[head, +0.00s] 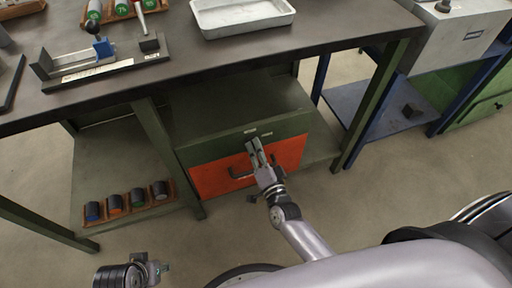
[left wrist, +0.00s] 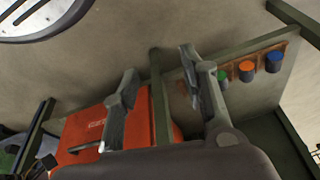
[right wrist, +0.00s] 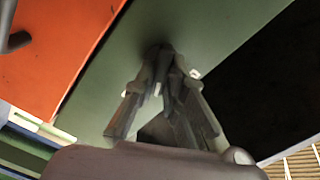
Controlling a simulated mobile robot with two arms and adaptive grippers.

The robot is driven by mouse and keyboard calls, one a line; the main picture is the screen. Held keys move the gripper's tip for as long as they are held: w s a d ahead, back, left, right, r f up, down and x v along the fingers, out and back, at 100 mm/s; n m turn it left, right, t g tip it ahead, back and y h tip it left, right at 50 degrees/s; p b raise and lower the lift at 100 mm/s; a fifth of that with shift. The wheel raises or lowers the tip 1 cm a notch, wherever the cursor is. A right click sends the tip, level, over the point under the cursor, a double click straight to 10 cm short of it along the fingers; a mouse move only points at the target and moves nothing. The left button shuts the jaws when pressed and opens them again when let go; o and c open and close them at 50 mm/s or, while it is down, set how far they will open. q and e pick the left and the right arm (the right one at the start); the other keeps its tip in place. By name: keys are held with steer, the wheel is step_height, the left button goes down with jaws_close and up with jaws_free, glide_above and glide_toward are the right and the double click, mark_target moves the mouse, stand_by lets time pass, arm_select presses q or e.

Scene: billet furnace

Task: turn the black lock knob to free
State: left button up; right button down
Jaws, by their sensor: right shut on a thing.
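My right gripper (head: 257,150) reaches the green strip above the red-orange drawer (head: 281,157) of the cabinet under the workbench. In the right wrist view its fingers (right wrist: 165,68) are closed together on the black lock knob (right wrist: 157,48) at the green panel. The fingers hide most of the knob, so its angle cannot be told. A small pale label (right wrist: 195,73) sits beside the fingertips. My left gripper (head: 160,267) is low at the bottom left of the head view, away from the cabinet. In the left wrist view its fingers (left wrist: 160,75) are spread and empty.
The drawer's dark handle (head: 240,173) is just below my right gripper. A rack of several coloured cylinders (head: 127,203) lies on the lower shelf. A metal tray (head: 242,14) and a fixture (head: 100,62) stand on the bench top. A blue-framed stand (head: 375,107) is to the right.

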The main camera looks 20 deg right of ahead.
arm_select(q)
steer(key=shift+b+v, duration=0.4)
steer(key=shift+v, duration=1.05)
arm_select(e)
steer(key=shift+f+m, duration=0.15)
steer(key=shift+m, duration=2.75)
arm_select(q)
steer(key=shift+w+r, duration=0.15)
steer(key=shift+w, duration=0.1)
arm_select(e)
steer(key=c, duration=1.6)
jaws_free()
steer(key=shift+c, duration=0.2)
arm_select(q)
steer(key=shift+s, duration=0.1)
